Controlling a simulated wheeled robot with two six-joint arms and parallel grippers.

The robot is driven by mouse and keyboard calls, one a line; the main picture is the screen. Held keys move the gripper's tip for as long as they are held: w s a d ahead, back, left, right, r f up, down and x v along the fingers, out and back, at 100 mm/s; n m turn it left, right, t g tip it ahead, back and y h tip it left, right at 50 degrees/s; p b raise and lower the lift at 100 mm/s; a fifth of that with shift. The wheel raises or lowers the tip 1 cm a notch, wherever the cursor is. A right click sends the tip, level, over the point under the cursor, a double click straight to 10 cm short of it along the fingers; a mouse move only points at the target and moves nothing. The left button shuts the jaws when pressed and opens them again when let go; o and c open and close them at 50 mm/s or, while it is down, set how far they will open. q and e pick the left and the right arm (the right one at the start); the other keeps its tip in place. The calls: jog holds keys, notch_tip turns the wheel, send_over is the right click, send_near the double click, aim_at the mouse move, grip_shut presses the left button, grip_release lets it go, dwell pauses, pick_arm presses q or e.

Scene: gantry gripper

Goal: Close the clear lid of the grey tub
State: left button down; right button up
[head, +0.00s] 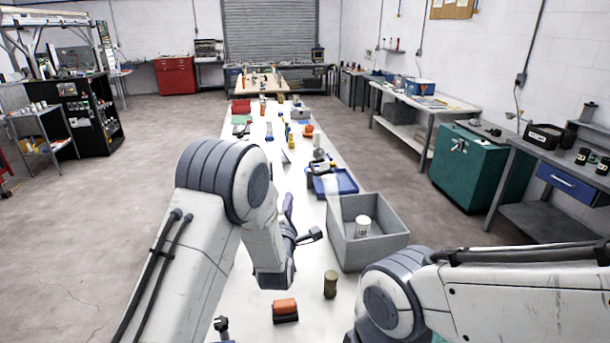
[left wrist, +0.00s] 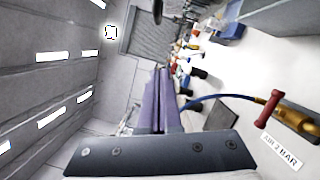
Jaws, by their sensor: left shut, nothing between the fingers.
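The grey tub (head: 340,249) stands on the long white table, right of my left gripper, with its top open. A white cylindrical container (head: 363,226) is inside it. I cannot clearly make out the clear lid; no panel covers the tub's opening. My left gripper (head: 288,200) is left of the tub and apart from it, partly behind my left arm. Its purple fingers are shut and empty, and they also show closed together in the left wrist view (left wrist: 162,75). My right arm comes in at the lower right, in front of the tub; its gripper is out of view.
A blue tray (head: 345,183) lies just behind the tub. A brown cylinder (head: 330,284) and an orange-and-black block (head: 286,309) stand in front of it. Several small tools and parts crowd the table farther back. A teal cabinet (head: 478,170) stands to the right.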

pick_arm(q)
jog(key=w+d+r+p, duration=0.2)
jog(key=w+d+p, duration=0.1)
jog(key=w+p, duration=0.4)
jog(key=shift+w+d+r, duration=0.2)
jog(key=shift+w+d, duration=0.1)
jog(key=shift+w, duration=1.2)
